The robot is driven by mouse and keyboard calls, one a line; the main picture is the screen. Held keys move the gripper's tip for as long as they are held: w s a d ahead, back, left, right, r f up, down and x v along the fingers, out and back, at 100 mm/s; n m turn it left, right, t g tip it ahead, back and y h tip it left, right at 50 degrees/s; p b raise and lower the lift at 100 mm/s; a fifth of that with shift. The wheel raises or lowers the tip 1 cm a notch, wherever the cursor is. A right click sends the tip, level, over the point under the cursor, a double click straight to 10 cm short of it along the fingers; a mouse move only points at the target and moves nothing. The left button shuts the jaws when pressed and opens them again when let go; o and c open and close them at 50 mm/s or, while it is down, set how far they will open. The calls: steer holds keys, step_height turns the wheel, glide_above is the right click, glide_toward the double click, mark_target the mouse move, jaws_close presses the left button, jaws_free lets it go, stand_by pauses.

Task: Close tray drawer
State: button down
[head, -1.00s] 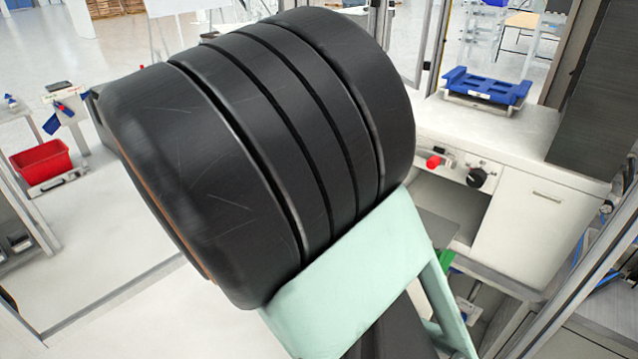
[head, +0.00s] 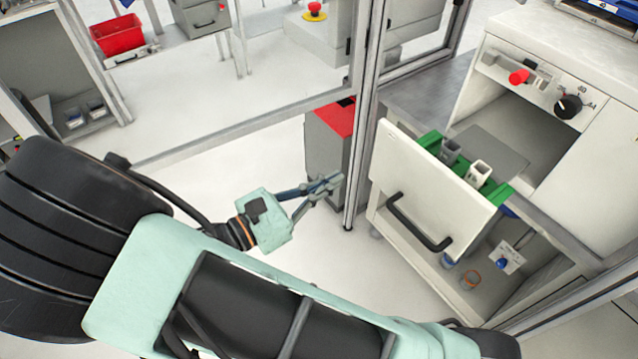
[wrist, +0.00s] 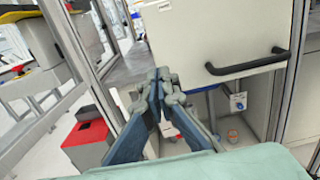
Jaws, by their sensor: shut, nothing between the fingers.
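The tray drawer (head: 430,195) is pulled out of the white cabinet. It has a cream front with a black bar handle (head: 418,222), and a green tray (head: 492,188) with grey and white parts shows behind the front. The drawer front also shows in the wrist view (wrist: 215,35), with its handle (wrist: 248,62) at the right. My gripper (head: 338,180) is shut and empty, to the left of the drawer front and apart from it in the head view. In the wrist view its fingertips (wrist: 158,75) overlap the front's lower left edge; contact cannot be told.
A metal frame post (head: 362,120) stands between my gripper and the drawer. A grey bin with a red top (head: 330,125) is behind it. The cabinet (head: 590,125) has a red button and black knob.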

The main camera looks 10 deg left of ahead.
mark_target(377, 155)
steer(key=x, duration=0.8)
steer(key=shift+w+d+p, duration=0.3)
steer(key=shift+w+d, duration=0.35)
steer(key=shift+d, duration=0.05)
steer(key=x, duration=2.8)
steer(key=shift+w, duration=0.25)
steer(key=shift+d+r, duration=0.1)
steer(key=shift+r, duration=0.05)
